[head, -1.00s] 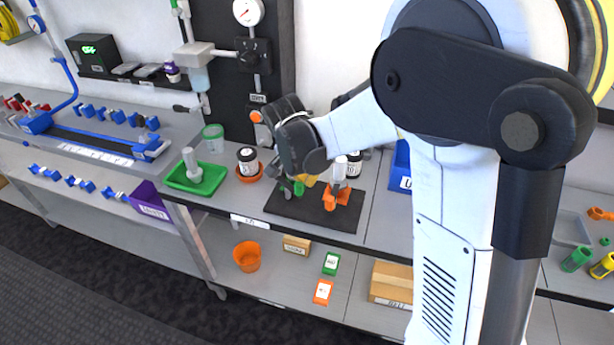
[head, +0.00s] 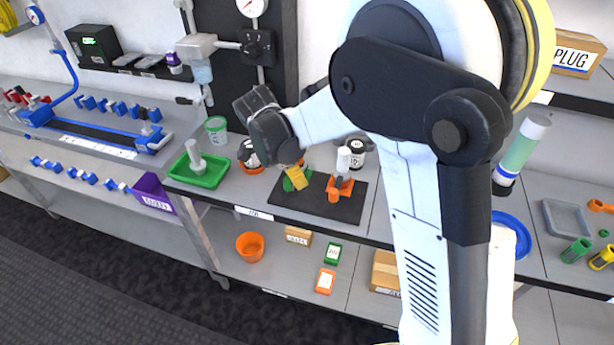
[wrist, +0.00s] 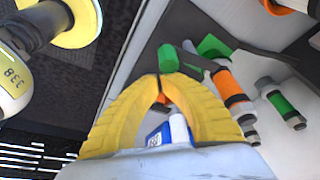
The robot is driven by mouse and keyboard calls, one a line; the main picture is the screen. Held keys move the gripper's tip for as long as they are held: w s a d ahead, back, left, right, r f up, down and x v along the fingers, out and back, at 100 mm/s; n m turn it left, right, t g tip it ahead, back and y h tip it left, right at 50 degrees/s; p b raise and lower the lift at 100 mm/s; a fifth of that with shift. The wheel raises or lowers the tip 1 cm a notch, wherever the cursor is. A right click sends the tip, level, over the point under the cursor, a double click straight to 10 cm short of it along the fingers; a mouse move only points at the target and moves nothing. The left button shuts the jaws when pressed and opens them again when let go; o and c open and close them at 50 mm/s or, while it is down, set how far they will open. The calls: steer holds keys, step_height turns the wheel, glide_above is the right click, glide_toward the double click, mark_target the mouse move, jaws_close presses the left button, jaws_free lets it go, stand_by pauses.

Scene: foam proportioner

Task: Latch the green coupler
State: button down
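The green coupler (head: 288,185) is at the left end of a black mat (head: 318,205), partly hidden by my gripper (head: 302,187). My yellow fingers are right over it in the head view. In the wrist view my gripper (wrist: 160,78) has its fingertips together, and a green end piece (wrist: 168,58) shows just beyond them. A dark bar runs from near that piece to a larger green part (wrist: 212,46). Whether the tips touch the green piece is unclear. An orange coupler (head: 334,195) with a white top stands on the mat to the right.
A green tray (head: 203,180) and a black-lidded jar are to the left. Another dark-lidded jar (head: 357,150) stands behind the orange coupler. An orange cup (head: 250,245) and small boxes sit on the lower shelf. The mat's front edge is clear.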

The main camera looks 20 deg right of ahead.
steer(key=shift+a, duration=0.45)
stand_by(0.5)
